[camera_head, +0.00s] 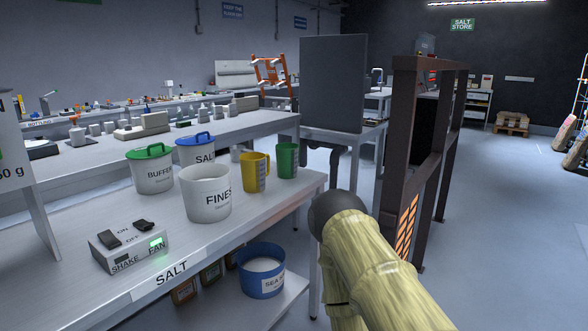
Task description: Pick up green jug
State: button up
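The green jug (287,161) stands upright at the far right end of the white bench labelled SALT (268,204), close to its right edge. Pale marks show on its right side. A yellow jug (252,173) stands just left of it and slightly nearer. My yellowish arm shows at the lower right, with a dark rounded joint to the right of the bench end. My gripper is not visible, so its fingers cannot be seen.
A white FINES tub (207,196), a green-lidded BUFFER tub (151,171) and a blue-lidded SALT tub (196,152) stand left of the jugs. A switch box (127,250) is nearer. A dark frame (397,160) rises right of the bench. Floor is open further right.

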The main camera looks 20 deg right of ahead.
aim_at(288, 153)
jog(key=z, duration=0.65)
jog(key=i, duration=0.55)
jog(key=z, duration=0.9)
jog(key=i, duration=1)
jog(key=z, duration=0.05)
